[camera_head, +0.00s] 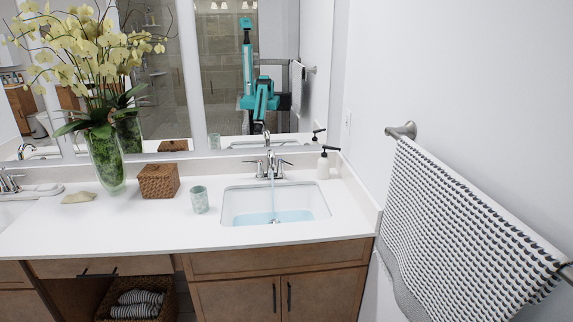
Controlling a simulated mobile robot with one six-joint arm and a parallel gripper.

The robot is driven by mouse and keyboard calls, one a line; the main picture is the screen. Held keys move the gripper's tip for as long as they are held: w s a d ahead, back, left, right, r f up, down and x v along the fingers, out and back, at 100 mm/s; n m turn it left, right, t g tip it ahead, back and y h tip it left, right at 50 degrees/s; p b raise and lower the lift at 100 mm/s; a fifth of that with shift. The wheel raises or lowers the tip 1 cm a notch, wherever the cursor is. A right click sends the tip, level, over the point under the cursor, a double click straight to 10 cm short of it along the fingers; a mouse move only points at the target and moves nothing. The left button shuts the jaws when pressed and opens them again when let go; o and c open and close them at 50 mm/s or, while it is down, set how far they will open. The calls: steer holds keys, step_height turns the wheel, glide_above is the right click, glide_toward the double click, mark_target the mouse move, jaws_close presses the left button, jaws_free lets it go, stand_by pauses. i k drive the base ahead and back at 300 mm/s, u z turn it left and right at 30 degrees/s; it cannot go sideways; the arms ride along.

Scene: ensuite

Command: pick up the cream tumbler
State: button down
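A small tumbler (200,200) stands upright on the white counter, just left of the right-hand sink. It looks pale green and cream with a mottled pattern. Nothing touches it, and its whole near side shows. My gripper is not directly in view. My teal body and folded arm show only as a reflection in the mirror, too small to tell the gripper's state.
A woven box (159,182) stands left of the tumbler, near a glass vase (107,160) of yellow orchids. Right of it are the sink (240,205) with running faucet (271,165) and a soap dispenser (323,167). A towel (450,235) hangs at right. The counter front (130,232) is clear.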

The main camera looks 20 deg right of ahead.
mark_target(199, 195)
steer(key=k, duration=0.6)
steer(key=z, duration=0.3)
steer(key=i, duration=1.4)
steer(key=z, duration=0.15)
